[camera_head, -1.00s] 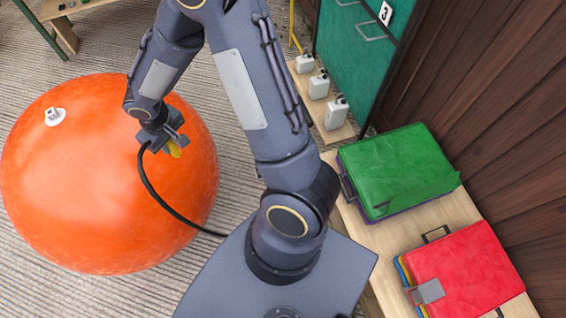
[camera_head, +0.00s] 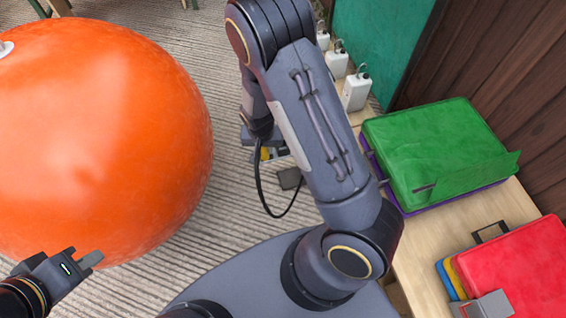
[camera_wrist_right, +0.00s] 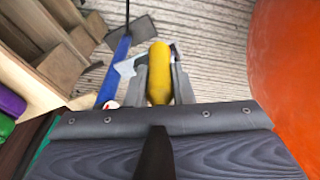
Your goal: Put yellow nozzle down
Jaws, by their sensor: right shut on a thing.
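The yellow nozzle (camera_wrist_right: 159,72) sits between the two fingers of my right gripper (camera_wrist_right: 160,80) in the right wrist view. In the head view, a small part of the yellow nozzle (camera_head: 266,154) shows at the end of my right arm, and my right gripper (camera_head: 268,150) is partly hidden. A black hose (camera_head: 263,193) hangs from it in a loop. My left gripper (camera_head: 88,262) is at the lower left, below the orange ball, and I cannot tell its opening.
A big orange ball (camera_head: 100,130) stands at the left. A wooden bench (camera_head: 510,205) with green (camera_head: 440,150) and red (camera_head: 520,270) folded items is at the right. White bottles (camera_head: 356,92) stand on a board at the back. A blue-handled grey plate (camera_wrist_right: 130,28) lies beyond the nozzle.

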